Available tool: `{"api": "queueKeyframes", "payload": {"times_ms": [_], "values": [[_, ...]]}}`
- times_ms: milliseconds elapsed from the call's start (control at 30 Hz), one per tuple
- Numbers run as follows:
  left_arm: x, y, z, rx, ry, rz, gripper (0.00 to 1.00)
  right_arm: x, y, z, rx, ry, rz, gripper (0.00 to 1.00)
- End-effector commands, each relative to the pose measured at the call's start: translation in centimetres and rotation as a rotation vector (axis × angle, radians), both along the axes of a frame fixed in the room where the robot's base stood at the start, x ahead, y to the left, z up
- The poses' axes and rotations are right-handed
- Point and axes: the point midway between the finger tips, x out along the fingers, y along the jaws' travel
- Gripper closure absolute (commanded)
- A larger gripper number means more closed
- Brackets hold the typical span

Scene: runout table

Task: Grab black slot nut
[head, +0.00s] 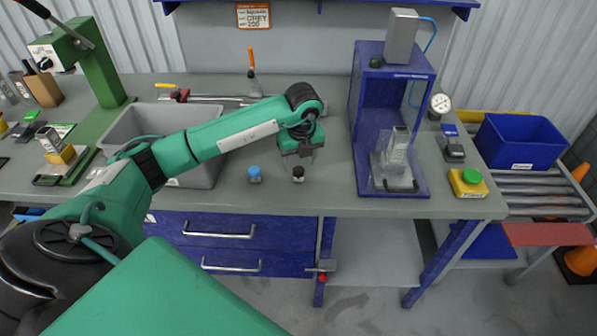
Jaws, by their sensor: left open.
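A small black piece (298,174), which looks like the black slot nut, stands on the grey tabletop near its front edge. A similar piece with a blue top (255,174) stands to its left. My left gripper (298,165) points down just above and behind the black piece, its jaws open. I cannot tell whether the fingers touch it. My green left arm comes in from the left and crosses over a grey bin. My right gripper is not in view.
The grey bin (207,176) stands left of the pieces. A blue press frame (369,125) stands to the right, with a yellow box with a green button (468,183) beyond it. The tabletop (330,190) between pieces and press is clear. A blue crate (518,142) sits far right.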

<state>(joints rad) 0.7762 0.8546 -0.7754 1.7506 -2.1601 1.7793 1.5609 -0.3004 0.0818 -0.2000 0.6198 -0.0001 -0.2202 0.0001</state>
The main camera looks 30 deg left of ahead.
Motion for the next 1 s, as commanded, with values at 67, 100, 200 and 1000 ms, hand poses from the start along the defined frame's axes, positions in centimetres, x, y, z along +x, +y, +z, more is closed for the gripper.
{"api": "queueKeyframes", "payload": {"times_ms": [67,100,200,1000], "values": [[0.0,0.0,-0.4,0.001,0.001,0.0,0.45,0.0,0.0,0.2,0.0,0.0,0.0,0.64],[0.0,0.1,-0.6,0.0,0.001,0.0,0.45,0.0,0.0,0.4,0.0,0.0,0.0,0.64],[0.0,0.2,-1.7,-0.001,0.004,0.001,0.45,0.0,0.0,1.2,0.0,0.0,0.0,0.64],[0.4,0.5,-5.5,-0.002,-0.001,-0.001,0.93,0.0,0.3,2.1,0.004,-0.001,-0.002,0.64]]}}
